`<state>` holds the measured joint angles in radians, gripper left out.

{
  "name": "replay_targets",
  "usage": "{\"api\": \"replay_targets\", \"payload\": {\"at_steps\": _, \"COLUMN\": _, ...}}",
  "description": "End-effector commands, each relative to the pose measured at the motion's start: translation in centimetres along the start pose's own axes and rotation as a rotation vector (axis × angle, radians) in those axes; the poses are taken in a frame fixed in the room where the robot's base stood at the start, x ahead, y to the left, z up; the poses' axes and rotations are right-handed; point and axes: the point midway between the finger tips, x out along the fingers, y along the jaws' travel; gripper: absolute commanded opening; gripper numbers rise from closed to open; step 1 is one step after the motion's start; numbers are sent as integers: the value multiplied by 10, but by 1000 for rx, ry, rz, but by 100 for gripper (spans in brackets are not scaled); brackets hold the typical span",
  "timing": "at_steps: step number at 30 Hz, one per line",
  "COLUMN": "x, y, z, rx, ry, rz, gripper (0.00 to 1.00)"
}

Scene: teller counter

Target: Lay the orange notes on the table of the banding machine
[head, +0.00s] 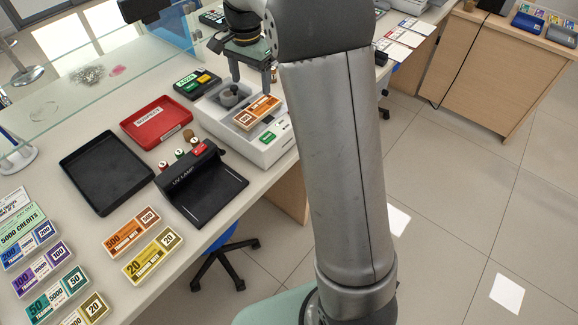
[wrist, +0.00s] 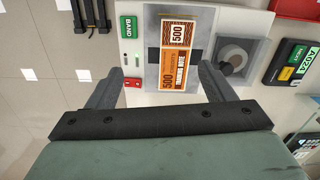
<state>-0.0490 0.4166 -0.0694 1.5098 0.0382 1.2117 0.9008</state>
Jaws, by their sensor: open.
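The orange notes (head: 257,112), marked 500, lie flat on the light table of the white banding machine (head: 278,153). In the wrist view the orange notes (wrist: 175,72) lie lengthwise on the machine's table (wrist: 206,25), across a dark strip. My gripper (head: 253,86) is above the machine, close over the notes. In the wrist view my gripper (wrist: 160,72) is open, with one finger to each side of the notes and apart from them. Another orange bundle (head: 132,231), also marked 500, lies on the counter at the front.
The machine has a green BAND button (wrist: 128,26) and a grey round spool (wrist: 233,55). A UV lamp (head: 200,183), a black tray (head: 106,172), a red tray (head: 157,121) and a yellow bundle (head: 152,256) stand nearby. Other colored bundles lie at lower left.

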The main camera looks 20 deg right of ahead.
Motion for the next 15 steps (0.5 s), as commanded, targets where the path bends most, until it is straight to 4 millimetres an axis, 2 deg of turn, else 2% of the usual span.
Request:
{"api": "replay_targets", "payload": {"at_steps": 2, "x": -12, "y": 35, "z": 28, "rx": -122, "ry": 0, "rz": -11, "gripper": 76}}
{"api": "replay_targets", "payload": {"at_steps": 5, "x": -13, "y": 88, "z": 70, "rx": -323, "ry": 4, "rz": -20, "gripper": 76}}
{"api": "replay_targets", "payload": {"at_steps": 9, "x": 2, "y": 161, "z": 128, "rx": -597, "ry": 14, "rz": -25, "gripper": 76}}
{"api": "replay_targets", "payload": {"at_steps": 12, "x": 19, "y": 204, "z": 160, "rx": -756, "ry": 23, "rz": -24, "gripper": 76}}
{"api": "replay_targets", "payload": {"at_steps": 15, "x": 34, "y": 234, "z": 183, "rx": -869, "ry": 29, "rz": -20, "gripper": 76}}
